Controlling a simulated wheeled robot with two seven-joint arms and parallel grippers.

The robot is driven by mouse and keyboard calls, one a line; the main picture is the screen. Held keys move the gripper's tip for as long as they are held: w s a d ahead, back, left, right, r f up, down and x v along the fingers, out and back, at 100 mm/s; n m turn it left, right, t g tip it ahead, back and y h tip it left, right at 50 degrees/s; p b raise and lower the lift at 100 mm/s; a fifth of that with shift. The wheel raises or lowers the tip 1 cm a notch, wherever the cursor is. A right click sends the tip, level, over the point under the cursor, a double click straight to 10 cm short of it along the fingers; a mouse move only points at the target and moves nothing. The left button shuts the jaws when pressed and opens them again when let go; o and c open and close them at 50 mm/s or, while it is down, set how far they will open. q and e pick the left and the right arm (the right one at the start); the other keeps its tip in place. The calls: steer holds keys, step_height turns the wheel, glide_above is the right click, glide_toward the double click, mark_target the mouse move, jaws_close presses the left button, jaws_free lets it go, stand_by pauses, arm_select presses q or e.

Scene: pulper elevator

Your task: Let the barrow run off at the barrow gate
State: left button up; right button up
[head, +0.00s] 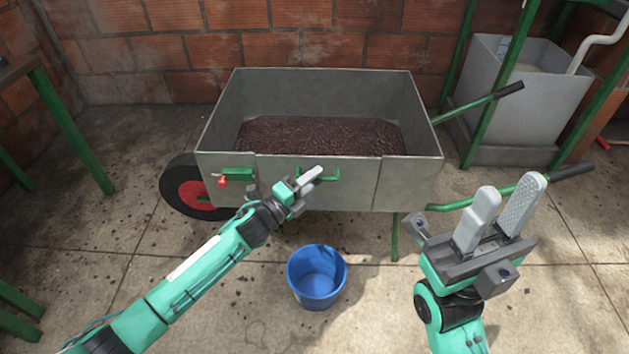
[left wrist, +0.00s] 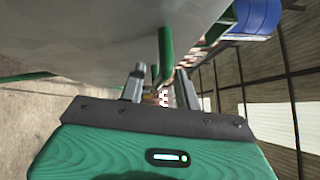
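A grey metal barrow (head: 410,185) stands against the brick wall, holding dark reddish-brown pulp (head: 320,136). Its front has a gate panel (head: 345,195) with a green bar handle (head: 328,174), and a green latch with a red knob (head: 222,181) to the left. My left gripper (head: 312,178) is at the green handle, partly covering it. In the left wrist view, its two fingers stand apart with the green handle (left wrist: 165,55) between or just beyond them; contact is unclear. My right gripper (head: 512,200) is open and empty, right of the barrow's front.
A blue bucket (head: 317,277) stands on the floor in front of the barrow, its inside looking empty. The barrow has a black and red wheel (head: 187,188) at left and green handles with black grips (head: 572,171) at right. A grey tank (head: 535,95) stands behind right.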

arm_select(q)
steer(key=shift+w+d, duration=0.3)
steer(key=shift+c, duration=0.2)
jaws_close()
steer(key=shift+s, duration=0.1)
